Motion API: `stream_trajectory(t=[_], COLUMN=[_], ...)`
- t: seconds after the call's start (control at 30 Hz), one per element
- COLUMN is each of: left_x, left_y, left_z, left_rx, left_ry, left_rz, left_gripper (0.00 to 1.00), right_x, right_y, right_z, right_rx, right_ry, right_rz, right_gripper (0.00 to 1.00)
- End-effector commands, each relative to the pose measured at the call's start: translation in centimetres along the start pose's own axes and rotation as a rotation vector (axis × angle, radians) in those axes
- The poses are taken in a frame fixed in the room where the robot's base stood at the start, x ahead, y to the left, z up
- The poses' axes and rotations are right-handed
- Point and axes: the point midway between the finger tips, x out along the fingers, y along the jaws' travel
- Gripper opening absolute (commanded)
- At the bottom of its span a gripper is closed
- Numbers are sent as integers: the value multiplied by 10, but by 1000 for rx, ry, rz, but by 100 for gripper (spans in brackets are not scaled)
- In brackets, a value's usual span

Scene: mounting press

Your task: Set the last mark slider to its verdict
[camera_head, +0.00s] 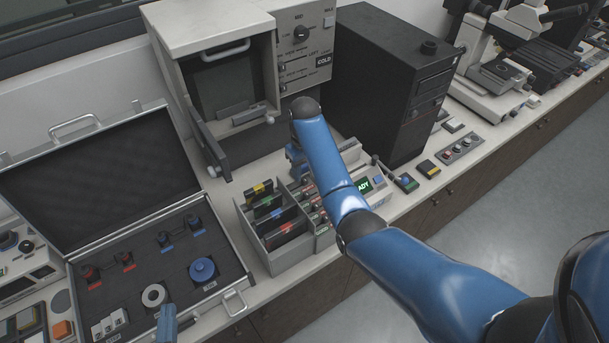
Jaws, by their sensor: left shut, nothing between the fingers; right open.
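A column of small sliders with reddish parts (311,197) sits beside the card rack, partly hidden by my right arm. I cannot read their positions. The grey panel of the press (306,45) also carries small sliders, a knob and a "COLD" display. My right gripper (296,160) hangs down behind my blue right arm near the back of the slider strip. It is open, and its fingertips are mostly hidden. My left gripper (168,312) is at the bottom edge, in front of the open case, shut and empty; only its end shows.
The card rack (245,222) holds several colour-tagged cards. A display box with green letters ending in "ADY" (362,185) stands to its right. The open case (222,299) fills the left. The press door (207,140) is open. A black tower (390,75) and microscope (495,60) stand behind right.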

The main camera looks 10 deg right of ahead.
Motion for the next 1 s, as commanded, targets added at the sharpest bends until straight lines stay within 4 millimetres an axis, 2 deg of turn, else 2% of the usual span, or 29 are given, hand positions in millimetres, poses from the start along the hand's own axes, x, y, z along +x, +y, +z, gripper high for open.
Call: stream_trajectory(t=[0.27, 0.3, 0.4, 0.6, 1.0], left_x=[0, 0, 0, 0, 0], left_y=[0, 0, 0, 0, 0], left_z=[13, 3, -7, -14, -14], left_rx=[0, 0, 0, 0, 0], left_ry=[0, -1, 0, 0, 0], left_rz=[0, 0, 0, 0, 0], left_gripper=[0, 0, 0, 0, 0], right_x=[-50, -61, -70, -77, -77], right_y=[1, 1, 1, 1, 1], right_z=[-1, 0, 0, 0, 0], right_rx=[0, 0, 0, 0, 0], right_ry=[5, 1, 0, 0, 0], right_rz=[1, 0, 0, 0, 0], right_gripper=[44, 44, 44, 44, 44])
